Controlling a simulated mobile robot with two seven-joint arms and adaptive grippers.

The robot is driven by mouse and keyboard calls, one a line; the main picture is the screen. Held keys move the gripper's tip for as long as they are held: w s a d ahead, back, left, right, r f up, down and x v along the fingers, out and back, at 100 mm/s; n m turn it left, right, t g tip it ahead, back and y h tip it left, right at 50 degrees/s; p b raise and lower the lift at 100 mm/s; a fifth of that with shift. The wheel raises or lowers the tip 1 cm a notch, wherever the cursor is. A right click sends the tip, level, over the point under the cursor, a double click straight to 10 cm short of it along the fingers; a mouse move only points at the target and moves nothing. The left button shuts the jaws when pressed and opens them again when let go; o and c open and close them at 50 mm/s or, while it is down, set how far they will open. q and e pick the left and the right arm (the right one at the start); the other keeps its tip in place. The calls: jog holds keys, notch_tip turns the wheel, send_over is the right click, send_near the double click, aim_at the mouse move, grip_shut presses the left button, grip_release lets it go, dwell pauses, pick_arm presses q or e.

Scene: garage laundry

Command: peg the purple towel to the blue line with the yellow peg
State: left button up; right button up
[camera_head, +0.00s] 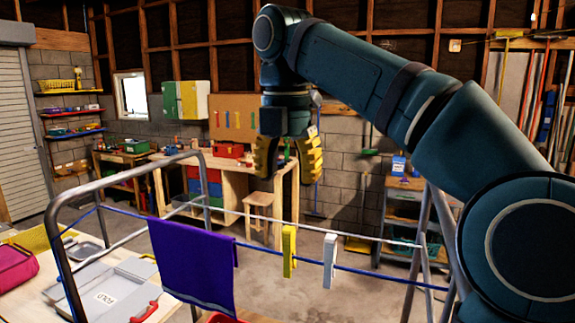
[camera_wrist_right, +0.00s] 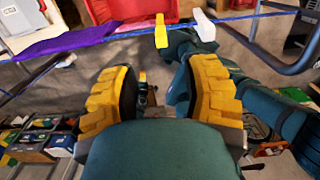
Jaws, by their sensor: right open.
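The purple towel (camera_head: 194,262) hangs folded over the blue line (camera_head: 375,272) on the left of the rack in the head view. The yellow peg (camera_head: 289,251) is upright on the blue line, to the right of the towel and apart from it. My right gripper (camera_head: 287,168) points down, open and empty, above the level of the yellow peg. In the right wrist view, my right gripper's yellow-padded fingers (camera_wrist_right: 165,78) are apart with nothing between them. The yellow peg (camera_wrist_right: 161,30) shows beyond them, with the towel (camera_wrist_right: 72,40) to its left. My left gripper is not in view.
A white peg (camera_head: 329,261) is on the blue line just right of the yellow one. A white line (camera_head: 318,228) runs behind. The grey rack frame (camera_head: 52,240) stands around them. A table with a grey folding board (camera_head: 110,290) is at lower left. A workbench (camera_head: 245,180) stands behind.

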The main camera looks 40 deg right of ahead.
aim_at(288, 229)
jog(key=shift+s+a+f, duration=0.2)
jog(key=shift+s+f, duration=0.05)
jog(key=shift+f, duration=0.35)
notch_tip(288, 229, down, 3)
jog(key=shift+d, duration=0.15)
notch_tip(288, 229, down, 2)
jog(key=shift+w+f+b, duration=0.1)
jog(key=shift+b, duration=1.15)
jog(key=shift+w+d+f+b, duration=0.1)
jog(key=shift+f+b, duration=1.2)
jog(key=shift+f, duration=0.8)
grip_shut()
jog(key=shift+r, duration=0.1)
